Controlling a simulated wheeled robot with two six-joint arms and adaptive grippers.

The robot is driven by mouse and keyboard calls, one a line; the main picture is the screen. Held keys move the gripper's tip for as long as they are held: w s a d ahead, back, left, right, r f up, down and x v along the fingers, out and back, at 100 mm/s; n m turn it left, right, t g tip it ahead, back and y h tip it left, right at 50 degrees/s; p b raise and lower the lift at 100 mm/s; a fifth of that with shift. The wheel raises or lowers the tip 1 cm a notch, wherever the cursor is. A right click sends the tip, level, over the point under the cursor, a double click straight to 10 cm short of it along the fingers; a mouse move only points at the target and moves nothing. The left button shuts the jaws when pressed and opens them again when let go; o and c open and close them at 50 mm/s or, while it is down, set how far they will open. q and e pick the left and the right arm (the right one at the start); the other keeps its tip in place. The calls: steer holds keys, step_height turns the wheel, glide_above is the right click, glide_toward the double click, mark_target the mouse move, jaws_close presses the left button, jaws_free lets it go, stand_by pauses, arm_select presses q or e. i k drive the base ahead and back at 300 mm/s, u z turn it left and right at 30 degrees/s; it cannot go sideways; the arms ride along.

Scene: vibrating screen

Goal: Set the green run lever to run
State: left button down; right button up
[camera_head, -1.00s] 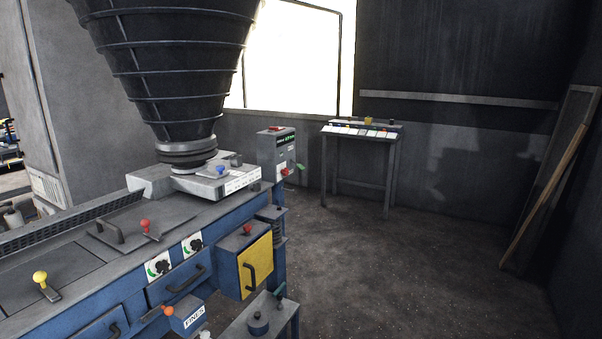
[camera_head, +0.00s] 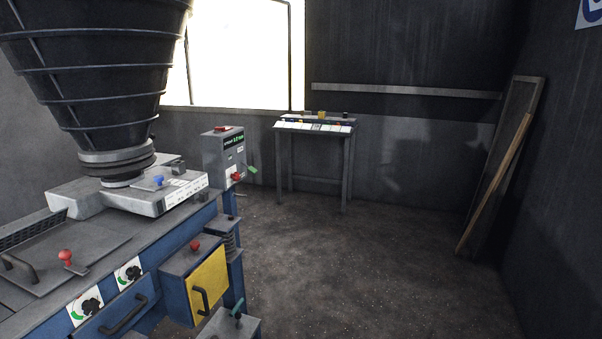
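The box stands at the far right end of the blue machine, left of the picture's middle. A second lever with a dark green tip (camera_head: 237,308) stands on a low grey stand at the bottom. I cannot read the lever's setting. Neither gripper is in view.
The blue machine (camera_head: 160,275) with a big dark hopper (camera_head: 85,75) fills the left. A yellow panel (camera_head: 209,284) with a handle faces the floor. A small table (camera_head: 346,170) stands by the back wall. A plank (camera_head: 495,185) leans right. The floor (camera_head: 360,270) between is clear.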

mark_target(250, 168)
steer(key=z, duration=0.75)
steer(key=i, duration=2.8)
steer(key=u, duration=0.8)
steer(key=i, duration=0.7)
steer(key=u, duration=0.35)
